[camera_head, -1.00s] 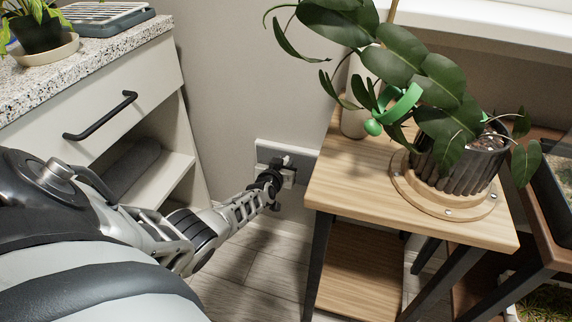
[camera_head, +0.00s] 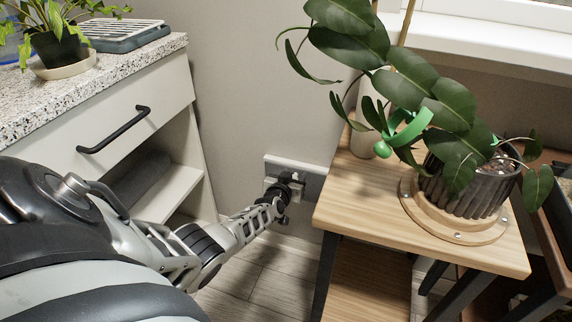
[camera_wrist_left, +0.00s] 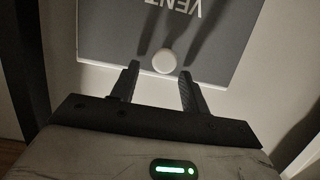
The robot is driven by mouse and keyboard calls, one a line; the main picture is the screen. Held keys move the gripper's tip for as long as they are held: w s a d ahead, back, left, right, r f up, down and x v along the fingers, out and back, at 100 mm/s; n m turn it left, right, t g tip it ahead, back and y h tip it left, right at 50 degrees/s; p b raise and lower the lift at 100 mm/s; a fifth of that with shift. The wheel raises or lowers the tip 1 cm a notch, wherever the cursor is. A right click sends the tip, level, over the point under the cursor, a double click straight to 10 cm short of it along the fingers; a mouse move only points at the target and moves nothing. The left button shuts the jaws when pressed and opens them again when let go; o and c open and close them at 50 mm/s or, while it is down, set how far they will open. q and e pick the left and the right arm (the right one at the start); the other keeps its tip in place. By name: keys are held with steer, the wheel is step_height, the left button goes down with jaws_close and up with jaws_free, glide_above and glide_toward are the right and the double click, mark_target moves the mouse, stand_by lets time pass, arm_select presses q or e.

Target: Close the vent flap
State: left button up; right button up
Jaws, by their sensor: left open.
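The vent flap (camera_wrist_left: 210,45) is a grey panel with upside-down "VENT" lettering and a pale border in the left wrist view. A round white knob (camera_wrist_left: 164,61) sits near its lower edge. In the head view the grey vent (camera_head: 313,183) is low on the wall, between the cabinet and the wooden table, partly hidden by my gripper. My left gripper (camera_head: 289,181) is at the vent. In the left wrist view its open fingers (camera_wrist_left: 158,74) point at the panel, with the knob just beyond and between the tips. I cannot tell how far the flap stands open. My right gripper is not in view.
A wooden side table (camera_head: 360,205) stands close to the right of the vent, bearing a leafy plant in a dark ribbed pot (camera_head: 465,190).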

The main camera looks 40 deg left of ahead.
arm_select(q)
steer(key=p+v, duration=0.9)
steer(key=v, duration=0.6)
steer(key=shift+s, duration=0.2)
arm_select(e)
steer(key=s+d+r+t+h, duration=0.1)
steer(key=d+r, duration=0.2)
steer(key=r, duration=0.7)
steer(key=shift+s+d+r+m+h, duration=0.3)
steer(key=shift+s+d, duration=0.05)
